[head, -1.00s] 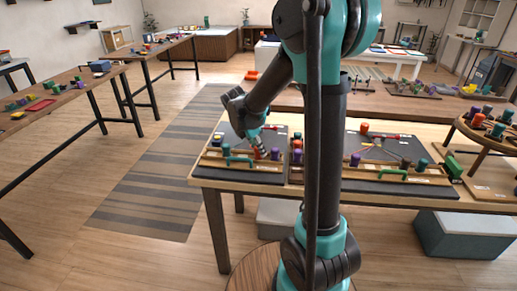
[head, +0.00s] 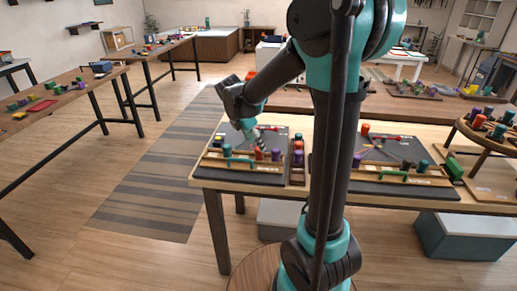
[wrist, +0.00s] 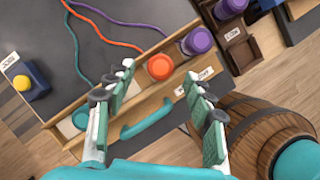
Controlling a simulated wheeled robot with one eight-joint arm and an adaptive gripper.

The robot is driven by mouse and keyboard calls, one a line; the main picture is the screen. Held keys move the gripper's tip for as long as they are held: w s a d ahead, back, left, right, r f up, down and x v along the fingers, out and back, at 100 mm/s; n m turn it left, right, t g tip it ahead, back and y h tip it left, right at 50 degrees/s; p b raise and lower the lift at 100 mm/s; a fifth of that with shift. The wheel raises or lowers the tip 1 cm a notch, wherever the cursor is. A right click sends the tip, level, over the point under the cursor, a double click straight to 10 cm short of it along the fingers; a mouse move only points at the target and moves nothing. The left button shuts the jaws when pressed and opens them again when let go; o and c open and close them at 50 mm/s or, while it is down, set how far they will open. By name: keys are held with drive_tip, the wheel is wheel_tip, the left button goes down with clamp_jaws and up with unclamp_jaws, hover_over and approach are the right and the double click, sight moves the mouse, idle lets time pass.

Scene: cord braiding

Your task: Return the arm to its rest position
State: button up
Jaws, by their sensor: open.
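My gripper (wrist: 160,76) is open, its two padded fingers apart with nothing between them. In the head view my gripper (head: 257,146) hangs over the left braiding station on the table, partly merging with the pieces there. In the wrist view an orange bobbin (wrist: 160,67) and a purple bobbin (wrist: 198,40) stand in the wooden rack beyond the fingers. A teal bobbin (wrist: 81,118) is partly hidden by the left finger. A teal handle (wrist: 146,118) lies on the near side of the rack. Teal, orange and purple cords run across the dark mat (wrist: 75,60).
A blue block with a yellow button (wrist: 24,83) sits at the mat's left. In the head view a second station (head: 400,150) lies right of my arm, with a round stand (head: 490,132) farther right.

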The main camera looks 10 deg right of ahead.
drive_tip(key=v, duration=0.7)
drive_tip(key=s+d+f+m, duration=0.2)
drive_tip(key=s+f+m, duration=0.1)
drive_tip(key=m, duration=0.1)
drive_tip(key=s+d+f+m+y, duration=0.1)
drive_tip(key=s+d+f+m, duration=0.1)
drive_tip(key=s+m, duration=0.2)
drive_tip(key=s+d+f+m+y, duration=0.1)
drive_tip(key=s+d+f+m, duration=0.1)
drive_tip(key=s+f+m, duration=0.1)
drive_tip(key=shift+s+d+f+m+t, duration=0.2)
drive_tip(key=shift+s+f+m+t, duration=0.25)
drive_tip(key=shift+m, duration=0.35)
drive_tip(key=s+d+f+m+t+y, duration=0.1)
drive_tip(key=s+f+m+y, duration=0.1)
drive_tip(key=s+f+m, duration=0.4)
drive_tip(key=s+m, duration=0.3)
drive_tip(key=m, duration=0.1)
drive_tip(key=shift+d+f+m, duration=0.3)
drive_tip(key=shift+f+m, duration=0.05)
drive_tip(key=shift+m, duration=0.05)
